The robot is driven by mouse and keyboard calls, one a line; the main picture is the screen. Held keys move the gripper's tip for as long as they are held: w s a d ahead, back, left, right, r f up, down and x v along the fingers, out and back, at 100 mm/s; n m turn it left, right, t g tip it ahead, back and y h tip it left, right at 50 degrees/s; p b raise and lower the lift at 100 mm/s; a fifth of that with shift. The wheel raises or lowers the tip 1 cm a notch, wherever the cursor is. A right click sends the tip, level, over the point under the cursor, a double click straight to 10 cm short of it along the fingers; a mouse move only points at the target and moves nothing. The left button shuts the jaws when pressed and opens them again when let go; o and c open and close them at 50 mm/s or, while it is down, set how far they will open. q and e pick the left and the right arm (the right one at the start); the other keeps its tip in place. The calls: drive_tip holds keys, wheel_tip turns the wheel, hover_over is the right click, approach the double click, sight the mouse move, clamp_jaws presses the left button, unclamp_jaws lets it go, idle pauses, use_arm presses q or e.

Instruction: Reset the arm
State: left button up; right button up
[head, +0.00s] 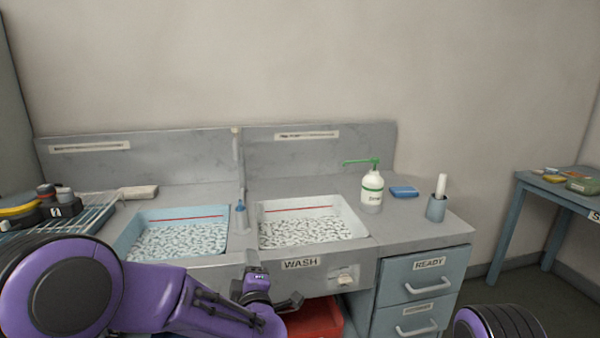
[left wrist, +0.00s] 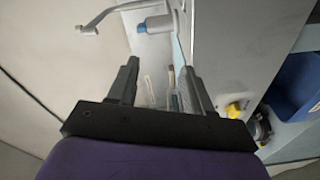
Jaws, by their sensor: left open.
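My left arm, purple and black, comes in from the lower left in the head view. Its gripper (head: 272,296) is in front of the sink counter, below the WASH label and near the red bin. In the left wrist view the two dark fingers of the left gripper (left wrist: 160,70) stand apart with nothing held between them. Only a rounded purple and black part of my right arm shows at the lower right of the head view; the right gripper is out of view.
The counter holds a light blue basin (head: 130,232) and a white basin (head: 352,222), a green-topped pump bottle (head: 372,190), a blue sponge (head: 404,192) and a cup (head: 436,208). A drying rack (head: 98,212) is at left. A red bin (head: 318,322) sits below. A blue table (head: 524,184) stands right.

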use_arm(q)
drive_tip(key=s+a+f+m+g+h, duration=0.1)
drive_tip(key=s+a+f+m+g, duration=0.35)
drive_tip(key=s+f, duration=0.65)
drive_tip(key=s+a+f+m+g+h, duration=0.25)
drive_tip(key=s+a+f+m, duration=0.35)
drive_tip(key=f, duration=0.8)
drive_tip(key=s+a+f+g, duration=0.2)
drive_tip(key=s+f, duration=0.1)
drive_tip(key=s, duration=0.5)
drive_tip(key=s+a+f+g+y, duration=0.1)
drive_tip(key=s+a+f+g, duration=0.1)
drive_tip(key=s, duration=0.6)
drive_tip(key=s+a+f+g+y, duration=0.1)
drive_tip(key=s+a+f+g, duration=0.2)
drive_tip(key=s, duration=0.6)
drive_tip(key=shift+a+f, duration=0.4)
drive_tip(key=shift+f, duration=0.25)
